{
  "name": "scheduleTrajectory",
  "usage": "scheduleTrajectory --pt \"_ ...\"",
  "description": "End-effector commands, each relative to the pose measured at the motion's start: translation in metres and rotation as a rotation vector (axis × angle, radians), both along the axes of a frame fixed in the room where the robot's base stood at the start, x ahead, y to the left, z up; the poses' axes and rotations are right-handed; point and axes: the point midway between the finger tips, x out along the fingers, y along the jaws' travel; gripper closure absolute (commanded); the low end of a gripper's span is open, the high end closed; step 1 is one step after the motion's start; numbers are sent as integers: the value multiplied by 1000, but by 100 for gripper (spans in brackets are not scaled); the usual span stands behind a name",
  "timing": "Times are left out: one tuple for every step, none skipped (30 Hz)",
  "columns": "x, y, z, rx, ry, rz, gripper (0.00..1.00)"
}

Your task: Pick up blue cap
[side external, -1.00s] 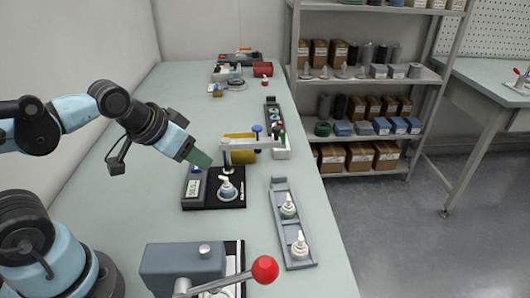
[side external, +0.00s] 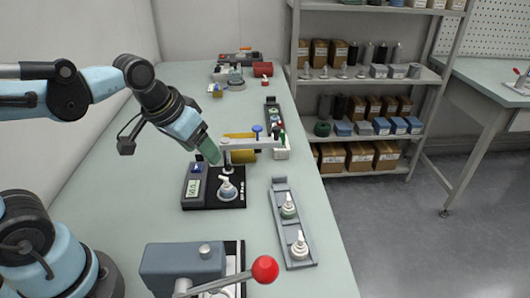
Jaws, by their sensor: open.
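A small blue cap (side external: 257,128) shows at the far end of the pale lever arm of the test station, beyond my gripper; I cannot tell whether it rests on the arm or stands behind it. My gripper (side external: 212,155) has green fingers and points down and right, in the air beside the station's post. It is left of the blue cap and apart from it. The gap between the fingers is too small to make out, and no cap shows in it.
The station's black base (side external: 230,197) carries a white-topped bottle (side external: 227,187) and a display (side external: 194,188). A grey rack (side external: 296,262) holds two bottles. A red-knobbed press (side external: 185,268) stands in front.

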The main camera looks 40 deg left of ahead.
Motion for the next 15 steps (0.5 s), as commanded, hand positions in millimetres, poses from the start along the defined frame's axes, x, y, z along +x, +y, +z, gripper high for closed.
scheduleTrajectory --pt "8 -1 2 -7 44 14 34" --pt "11 -1 3 -11 72 23 34" --pt "16 -1 4 -17 109 37 34" --pt "19 -1 3 -20 137 47 34" --pt "23 -2 3 -23 164 56 34" --pt "28 -2 3 -27 201 70 34" --pt "31 -2 2 -29 228 79 34" --pt "35 -2 2 -31 254 90 34" --pt "39 -3 0 -33 289 102 34" --pt "43 -3 -1 -34 312 111 34" --pt "45 -3 -2 -36 334 120 34" --pt "49 -3 -4 -37 362 131 34" --pt "51 -4 -5 -37 381 137 34" --pt "53 -4 -6 -37 396 144 34" --pt "55 -4 -7 -38 415 152 34"
